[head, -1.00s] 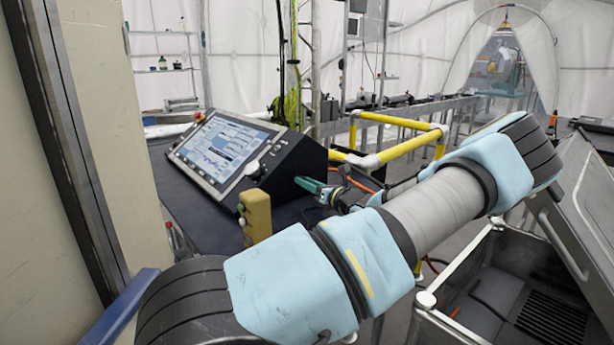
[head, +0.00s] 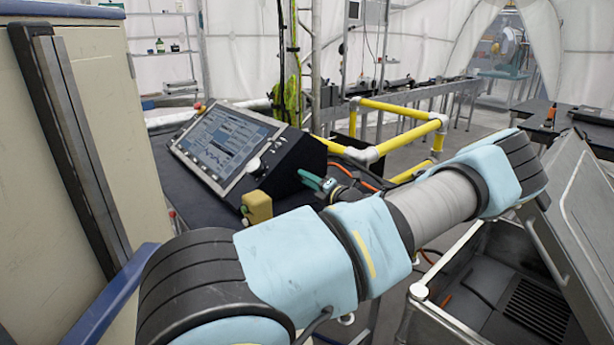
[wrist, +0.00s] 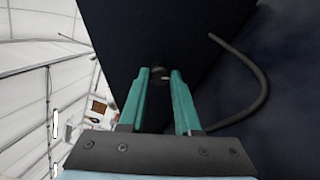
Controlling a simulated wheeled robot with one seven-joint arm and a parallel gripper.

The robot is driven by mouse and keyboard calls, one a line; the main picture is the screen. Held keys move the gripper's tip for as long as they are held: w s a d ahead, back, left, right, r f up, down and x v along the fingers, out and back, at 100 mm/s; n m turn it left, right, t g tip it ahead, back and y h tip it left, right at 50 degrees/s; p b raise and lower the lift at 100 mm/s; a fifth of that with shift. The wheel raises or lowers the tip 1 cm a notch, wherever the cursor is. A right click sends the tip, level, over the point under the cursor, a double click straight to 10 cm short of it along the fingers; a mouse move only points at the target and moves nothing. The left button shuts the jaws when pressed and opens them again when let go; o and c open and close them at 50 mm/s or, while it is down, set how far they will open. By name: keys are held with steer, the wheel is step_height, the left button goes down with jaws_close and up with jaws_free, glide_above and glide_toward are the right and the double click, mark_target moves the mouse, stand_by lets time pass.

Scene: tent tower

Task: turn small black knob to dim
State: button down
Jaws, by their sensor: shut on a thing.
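The small black knob (wrist: 159,76) sits on the dark side of the console, between the tips of my teal fingers in the wrist view. My gripper (wrist: 161,75) is shut on it, and the fingers partly frame the knob against the black panel. In the head view my gripper (head: 305,176) reaches the right side of the black console (head: 296,165). The knob itself cannot be made out there. The console's tilted screen (head: 222,145) is lit and shows windows and graphs. Whether the knob has been turned cannot be told.
A yellow box (head: 257,207) stands at the console's front corner. Yellow railing (head: 400,112) runs behind my gripper. A dark cable (wrist: 255,80) curves right of the fingers. An open metal bin (head: 490,285) lies at right. A beige cabinet (head: 105,110) stands at left.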

steer(key=shift+s+f+m+p, duration=0.15)
steer(key=shift+m+p, duration=0.2)
steer(key=shift+m, duration=1.85)
steer(key=c, duration=0.6)
jaws_free()
steer(key=shift+d, duration=0.1)
steer(key=b+v, duration=0.4)
steer(key=v, duration=0.5)
steer(key=shift+s+d, duration=0.5)
steer(key=shift+s, duration=0.05)
steer(key=shift+d, duration=0.1)
